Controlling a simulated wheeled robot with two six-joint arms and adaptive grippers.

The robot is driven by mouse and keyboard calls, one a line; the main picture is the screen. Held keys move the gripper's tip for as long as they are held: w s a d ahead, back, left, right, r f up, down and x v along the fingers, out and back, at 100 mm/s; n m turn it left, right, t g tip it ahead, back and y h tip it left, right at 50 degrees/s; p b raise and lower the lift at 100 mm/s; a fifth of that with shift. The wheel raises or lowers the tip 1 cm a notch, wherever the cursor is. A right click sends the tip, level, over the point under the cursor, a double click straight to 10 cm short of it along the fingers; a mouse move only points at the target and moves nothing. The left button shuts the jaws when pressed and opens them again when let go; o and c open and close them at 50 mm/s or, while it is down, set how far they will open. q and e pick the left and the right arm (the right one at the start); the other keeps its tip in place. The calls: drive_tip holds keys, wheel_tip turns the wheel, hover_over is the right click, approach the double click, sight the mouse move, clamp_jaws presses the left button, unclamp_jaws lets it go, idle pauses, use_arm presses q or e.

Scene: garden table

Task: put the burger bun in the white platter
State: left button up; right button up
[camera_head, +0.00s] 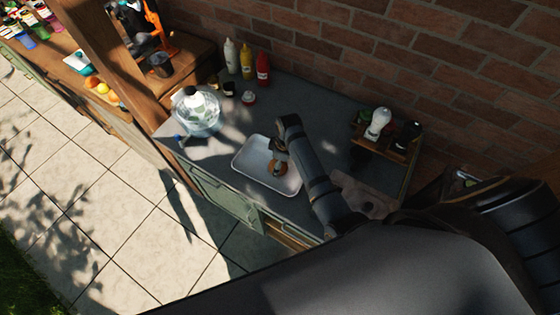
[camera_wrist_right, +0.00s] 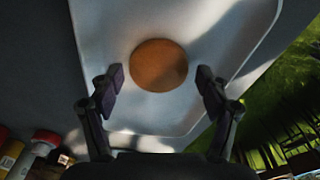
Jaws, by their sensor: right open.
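The burger bun (camera_head: 279,170) is round and brown. It lies in the white platter (camera_head: 246,159), a shallow rectangular tray with rounded corners on the dark counter. In the right wrist view the bun (camera_wrist_right: 158,65) shows whole against the pale floor of the platter (camera_wrist_right: 205,30). My right gripper (camera_head: 277,157) is over the platter, close to the bun. Its two fingers (camera_wrist_right: 160,85) are spread apart, one to each side of the bun's lower part in that view, with nothing between them. In the head view the gripper partly hides the bun. My left gripper is in neither view.
A glass-domed dish (camera_head: 198,112) stands left of the platter. White, yellow and red bottles (camera_head: 247,60) stand by the brick wall. A wooden rack with shakers (camera_head: 378,125) is to the right, beside a brown board (camera_head: 365,195). Counter between bottles and platter is mostly clear.

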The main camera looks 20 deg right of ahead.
sight(284, 166)
drive_tip(key=r, duration=0.3)
drive_tip(key=r+b, duration=0.1)
drive_tip(key=shift+s+d+r, duration=0.1)
drive_tip(key=shift+d+r, duration=0.05)
drive_tip(key=shift+d, duration=0.1)
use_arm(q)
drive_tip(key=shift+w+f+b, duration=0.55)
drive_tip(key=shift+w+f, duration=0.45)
use_arm(e)
wheel_tip(284, 166, up, 8)
drive_tip(key=shift+s+d, duration=0.35)
drive_tip(key=shift+s, duration=0.05)
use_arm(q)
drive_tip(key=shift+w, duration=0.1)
